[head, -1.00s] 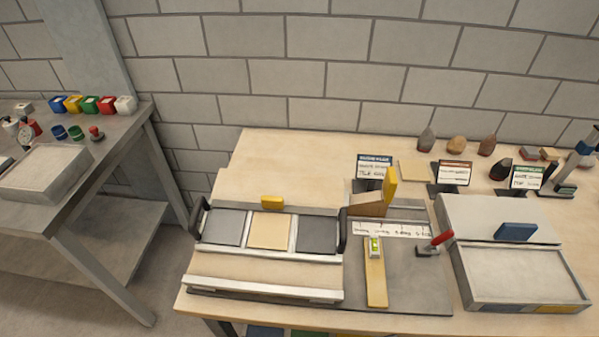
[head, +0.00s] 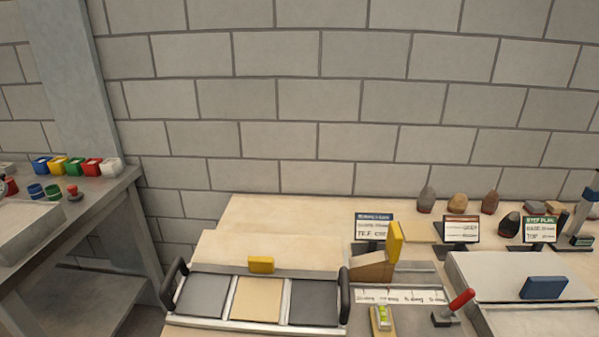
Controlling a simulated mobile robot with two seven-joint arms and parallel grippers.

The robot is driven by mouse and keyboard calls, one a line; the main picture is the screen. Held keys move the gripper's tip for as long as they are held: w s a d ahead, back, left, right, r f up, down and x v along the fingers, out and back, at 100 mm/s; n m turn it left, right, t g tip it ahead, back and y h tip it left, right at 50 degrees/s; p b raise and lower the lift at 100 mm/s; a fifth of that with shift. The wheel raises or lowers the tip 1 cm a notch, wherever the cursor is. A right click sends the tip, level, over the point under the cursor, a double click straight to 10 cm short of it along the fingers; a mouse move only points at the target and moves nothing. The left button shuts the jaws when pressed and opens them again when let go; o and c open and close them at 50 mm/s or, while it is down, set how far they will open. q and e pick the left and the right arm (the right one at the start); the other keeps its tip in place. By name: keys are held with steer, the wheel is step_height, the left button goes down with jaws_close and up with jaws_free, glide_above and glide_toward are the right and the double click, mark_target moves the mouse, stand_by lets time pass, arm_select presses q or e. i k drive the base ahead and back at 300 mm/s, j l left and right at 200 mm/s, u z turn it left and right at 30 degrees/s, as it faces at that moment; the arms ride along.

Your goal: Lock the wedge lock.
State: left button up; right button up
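The sandbed (head: 232,322) stands at the lower middle of the head view, with two dark panels and a tan one in its top and a black handle at each end. A tan wooden wedge (head: 372,272) with an upright yellow tab (head: 395,243) sits just behind its right end. I take this to be the wedge lock; whether it is locked I cannot tell. A lever with a red handle (head: 461,299) stands to the right, its handle tilted up to the right. Neither gripper is in view.
A scale strip (head: 400,296) and a green level vial (head: 382,316) lie between bed and lever. A grey box with a blue handle (head: 543,288) stands right. Sign cards and several stones line the back. A side table (head: 110,205) with coloured cups is left.

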mark_target(469, 294)
steer(key=l+z, duration=0.1)
steer(key=z, duration=1.1)
